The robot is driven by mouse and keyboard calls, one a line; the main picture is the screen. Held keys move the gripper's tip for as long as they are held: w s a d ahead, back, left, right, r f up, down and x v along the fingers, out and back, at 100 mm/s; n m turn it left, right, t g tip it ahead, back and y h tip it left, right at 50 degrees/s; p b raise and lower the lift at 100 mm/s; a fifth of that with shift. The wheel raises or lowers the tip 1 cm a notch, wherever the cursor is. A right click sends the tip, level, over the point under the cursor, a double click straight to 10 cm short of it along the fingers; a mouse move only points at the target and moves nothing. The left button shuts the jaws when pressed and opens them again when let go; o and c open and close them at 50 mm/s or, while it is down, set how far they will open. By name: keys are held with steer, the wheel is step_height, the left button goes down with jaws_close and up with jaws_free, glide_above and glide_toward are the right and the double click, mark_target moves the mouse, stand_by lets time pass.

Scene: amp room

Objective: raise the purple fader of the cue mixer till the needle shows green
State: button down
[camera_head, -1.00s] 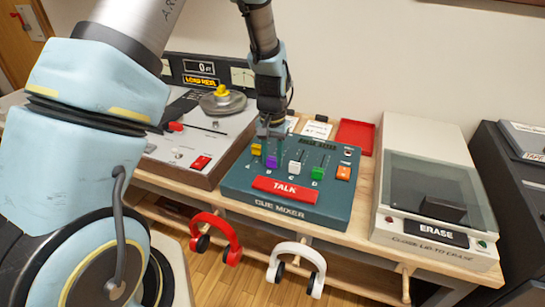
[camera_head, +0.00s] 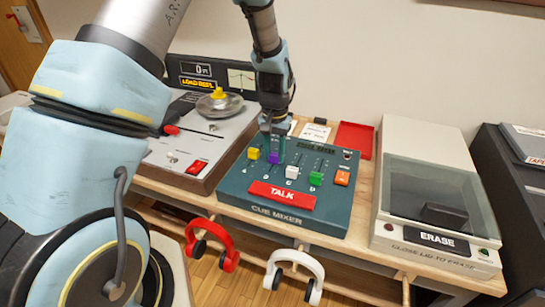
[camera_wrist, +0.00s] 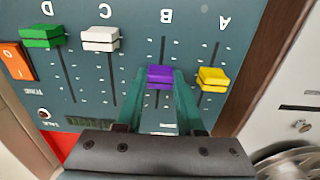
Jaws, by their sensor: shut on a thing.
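The cue mixer (camera_head: 236,198) is a teal box with faders lettered A to D. The purple fader (camera_wrist: 159,76) is on channel B, partway along its slot. My gripper (camera_wrist: 161,82) is shut on it, one teal finger on each side. In the head view the gripper (camera_head: 274,156) comes down on the purple fader from above, hiding part of it. The yellow fader (camera_wrist: 212,78) stands close beside one finger. A pale meter (camera_head: 241,79) is on the panel behind; its needle is too small to read.
The white fader (camera_head: 292,172) and green fader (camera_head: 316,179) are right of my gripper. A red TALK button (camera_head: 282,194) is in front. The tape deck (camera_head: 170,160) is left, the eraser box (camera_head: 430,236) right. Headphones (camera_head: 212,243) hang below the bench edge.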

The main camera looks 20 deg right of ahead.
steer(key=shift+w+d, duration=0.35)
steer(key=shift+w, duration=0.05)
steer(key=c, duration=0.5)
jaws_free()
step_height(320, 180, up, 11)
steer(key=shift+f+b, duration=0.1)
steer(key=shift+b, duration=0.95)
steer(key=s+a+r+n, duration=0.1)
steer(key=s+a+n, duration=0.1)
steer(key=a, duration=0.8)
steer(key=s+a+n+t, duration=0.1)
steer(key=s+a+n, duration=0.1)
steer(key=a, duration=0.9)
steer(key=s+a+r+n, duration=0.1)
steer(key=s+a+n, duration=0.1)
steer(key=a, duration=0.9)
steer(key=shift+r+n+t, duration=0.3)
steer(key=shift+n, duration=0.4)
